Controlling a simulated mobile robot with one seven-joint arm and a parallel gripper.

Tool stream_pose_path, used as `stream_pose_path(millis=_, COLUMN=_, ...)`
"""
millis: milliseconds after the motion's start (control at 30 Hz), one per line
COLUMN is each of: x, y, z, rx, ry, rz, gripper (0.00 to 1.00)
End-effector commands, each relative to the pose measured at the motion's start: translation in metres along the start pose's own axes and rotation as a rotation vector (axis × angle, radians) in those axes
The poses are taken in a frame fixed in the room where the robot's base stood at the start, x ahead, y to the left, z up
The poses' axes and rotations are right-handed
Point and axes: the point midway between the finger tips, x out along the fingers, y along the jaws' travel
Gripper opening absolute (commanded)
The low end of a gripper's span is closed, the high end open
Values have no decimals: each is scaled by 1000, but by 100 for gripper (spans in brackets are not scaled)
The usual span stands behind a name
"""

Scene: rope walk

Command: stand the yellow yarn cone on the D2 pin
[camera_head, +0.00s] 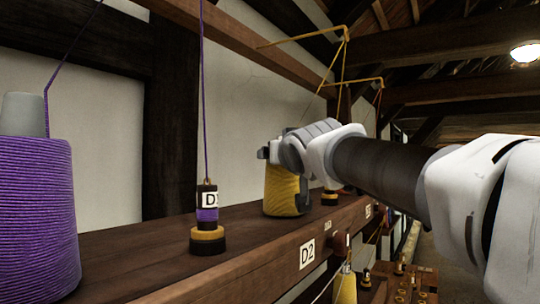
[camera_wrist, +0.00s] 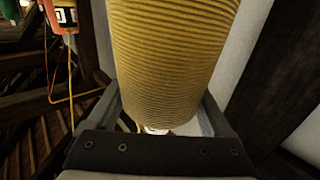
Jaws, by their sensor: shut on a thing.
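The yellow yarn cone (camera_head: 286,192) is upright at the shelf, and its base is level with or just above the board. I cannot tell if it touches. My gripper (camera_head: 270,153) is shut on its upper part. In the wrist view the yellow cone (camera_wrist: 175,60) fills the middle between my two fingers. The D2 label (camera_head: 307,253) is on the shelf's front edge, in front of and below the cone. The D2 pin itself does not show, and the cone may hide it.
A large purple yarn cone (camera_head: 35,205) stands at the left of the shelf (camera_head: 140,255). A purple-banded weight (camera_head: 207,210) hangs on a thread left of the yellow cone. Another weight (camera_head: 329,196) is close on the right. A board with small pegs (camera_head: 400,280) lies lower right.

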Motion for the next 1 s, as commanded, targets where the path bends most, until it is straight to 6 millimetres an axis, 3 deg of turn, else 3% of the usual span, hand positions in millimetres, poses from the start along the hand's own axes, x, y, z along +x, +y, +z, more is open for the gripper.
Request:
stream_pose_path(millis=133, x=0, y=0, z=3, rx=0, ry=2, rz=0, gripper=0)
stream_pose_path(millis=167, x=0, y=0, z=2, rx=0, ry=2, rz=0, gripper=90)
stream_pose_path(millis=200, x=0, y=0, z=2, rx=0, ry=2, rz=0, gripper=97)
stream_pose_path(millis=567, x=-3, y=0, z=3, rx=0, ry=0, rz=0, gripper=97)
stream_pose_path(millis=1000, x=-38, y=0, z=4, rx=1, ry=1, rz=0, gripper=97)
